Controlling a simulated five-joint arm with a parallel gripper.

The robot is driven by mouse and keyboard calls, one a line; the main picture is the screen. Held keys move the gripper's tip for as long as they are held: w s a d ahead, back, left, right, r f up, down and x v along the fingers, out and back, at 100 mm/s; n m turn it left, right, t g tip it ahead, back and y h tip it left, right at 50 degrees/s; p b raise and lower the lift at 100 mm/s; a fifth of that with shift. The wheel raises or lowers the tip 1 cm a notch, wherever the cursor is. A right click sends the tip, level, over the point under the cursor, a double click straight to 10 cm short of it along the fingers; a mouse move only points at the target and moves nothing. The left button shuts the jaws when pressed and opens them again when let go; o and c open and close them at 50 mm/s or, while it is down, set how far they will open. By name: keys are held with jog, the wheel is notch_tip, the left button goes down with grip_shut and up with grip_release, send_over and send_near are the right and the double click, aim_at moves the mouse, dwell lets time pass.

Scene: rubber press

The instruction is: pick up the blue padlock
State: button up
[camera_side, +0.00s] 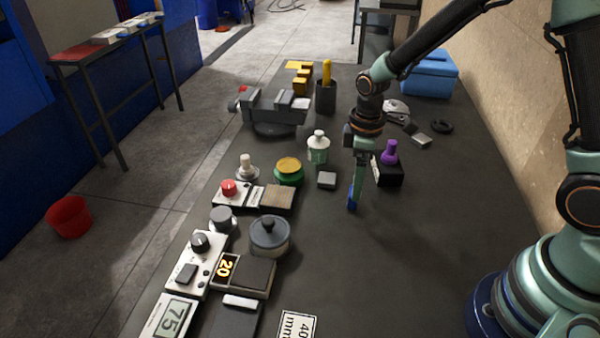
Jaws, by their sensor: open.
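A small dark-blue shape (351,198) shows at the lower end of my gripper, low over or on the dark table. It may be the blue padlock, but it is too small and too covered by the fingers to tell its shape or whether it is touched. My gripper (356,190) points straight down in the middle of the table with its jaws open. No other padlock shows clearly in this view.
A black block with a purple knob (389,152) stands close right of my gripper. A small grey block (327,180) and a white-green bottle (318,147) stand to its left. A vise (272,110) and blue box (430,72) lie farther back. The table's front right is clear.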

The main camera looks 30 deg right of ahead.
jog(key=shift+w+a+f, duration=0.1)
jog(key=shift+f, duration=1.05)
jog(key=shift+w+a+f, duration=0.1)
jog(key=shift+f, duration=1)
grip_shut()
jog(key=shift+r, duration=0.1)
